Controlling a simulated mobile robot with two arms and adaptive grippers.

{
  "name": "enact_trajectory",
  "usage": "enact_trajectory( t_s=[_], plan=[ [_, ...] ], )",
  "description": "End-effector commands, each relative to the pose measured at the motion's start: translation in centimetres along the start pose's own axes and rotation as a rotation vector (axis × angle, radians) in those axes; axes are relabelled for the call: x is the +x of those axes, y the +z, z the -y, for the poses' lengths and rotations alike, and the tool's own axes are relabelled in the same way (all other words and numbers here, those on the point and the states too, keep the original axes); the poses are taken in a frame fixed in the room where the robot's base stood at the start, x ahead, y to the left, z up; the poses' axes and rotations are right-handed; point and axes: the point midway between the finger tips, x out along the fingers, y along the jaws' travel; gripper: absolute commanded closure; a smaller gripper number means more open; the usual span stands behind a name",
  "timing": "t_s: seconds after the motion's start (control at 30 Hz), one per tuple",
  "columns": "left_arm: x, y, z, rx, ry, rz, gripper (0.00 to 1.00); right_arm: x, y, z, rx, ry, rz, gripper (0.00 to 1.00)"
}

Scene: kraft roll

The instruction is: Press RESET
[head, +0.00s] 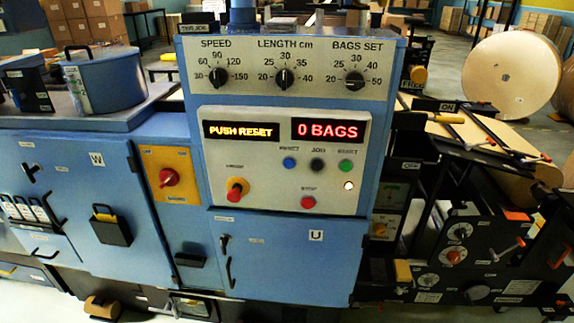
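The blue RESET button (289,162) sits on the grey control panel (260,190) in the middle of the head view, under a small label. Beside it to the right are a black JOG button (317,164) and a green START button (345,166). A red STOP button (308,203) is below them. The left display (241,131) reads PUSH RESET and the right display (327,130) reads 0 BAGS. A small lamp (348,185) glows. Nothing covers the buttons. Neither of my grippers shows.
Three dials, including the SPEED dial (219,76), are above. A red rotary switch (169,177) is at left. Black machine parts with levers (470,240) crowd the right. A paper roll (510,75) stands behind.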

Motion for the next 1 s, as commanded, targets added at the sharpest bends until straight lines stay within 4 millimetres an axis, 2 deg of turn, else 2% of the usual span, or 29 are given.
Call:
enact_trajectory(
  t_s=[0.37, 0.83, 1.0],
  plan=[
    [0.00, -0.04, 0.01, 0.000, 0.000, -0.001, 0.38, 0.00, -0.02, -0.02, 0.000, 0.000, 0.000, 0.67],
    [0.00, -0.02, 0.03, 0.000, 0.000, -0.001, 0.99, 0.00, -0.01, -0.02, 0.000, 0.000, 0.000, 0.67],
    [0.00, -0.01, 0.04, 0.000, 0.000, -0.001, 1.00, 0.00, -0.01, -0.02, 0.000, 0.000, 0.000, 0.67]
  ],
)
